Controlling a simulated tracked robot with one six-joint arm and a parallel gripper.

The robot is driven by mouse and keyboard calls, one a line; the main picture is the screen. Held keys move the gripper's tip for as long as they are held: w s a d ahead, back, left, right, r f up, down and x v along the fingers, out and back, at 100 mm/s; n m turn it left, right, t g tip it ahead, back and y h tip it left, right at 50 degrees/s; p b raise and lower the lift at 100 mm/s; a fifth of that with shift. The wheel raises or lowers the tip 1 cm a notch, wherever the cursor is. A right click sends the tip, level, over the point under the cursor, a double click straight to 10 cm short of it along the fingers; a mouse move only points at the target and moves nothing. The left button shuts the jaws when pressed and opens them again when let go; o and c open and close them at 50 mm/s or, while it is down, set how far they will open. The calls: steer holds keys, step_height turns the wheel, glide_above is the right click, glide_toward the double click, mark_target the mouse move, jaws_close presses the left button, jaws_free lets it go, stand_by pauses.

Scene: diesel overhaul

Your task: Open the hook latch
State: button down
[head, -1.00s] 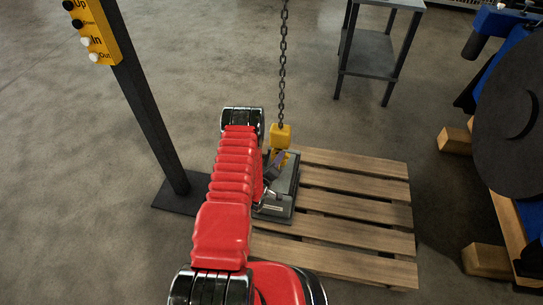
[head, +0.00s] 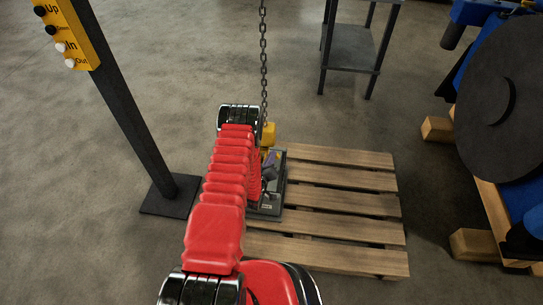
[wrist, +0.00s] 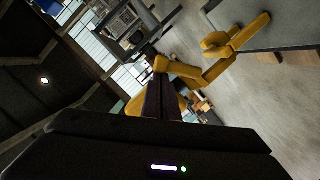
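The yellow hook block (head: 268,133) hangs on a chain just right of my arm in the head view, with its lower part partly hidden. In the wrist view the yellow hook (wrist: 215,72) is close, slanting to the upper right, with more yellow behind my fingers. My gripper (wrist: 161,75) shows as two dark purplish fingers close together. Their tips are at or very near the yellow end piece. I cannot tell the latch from the rest of the hook, or whether anything is between the fingers. In the head view my gripper (head: 269,163) is beside the hook, low over the pallet.
A dark grey object (head: 270,207) sits on the wooden pallet's left end, below the hook. The pallet (head: 345,193) is otherwise bare. A post with a yellow button panel (head: 68,33) stands left. A metal table (head: 350,47) stands behind, and a blue machine is at right.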

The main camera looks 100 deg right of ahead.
steer(key=shift+s+a+f, duration=0.1)
steer(key=shift+a+f, duration=0.05)
steer(key=shift+f, duration=0.05)
steer(key=w+r, duration=0.1)
steer(key=r, duration=0.1)
steer(key=w+d+r, duration=0.1)
steer(key=shift+w+r, duration=0.35)
steer(key=v, duration=0.9)
steer(key=shift+a, duration=0.45)
steer(key=shift+r, duration=0.1)
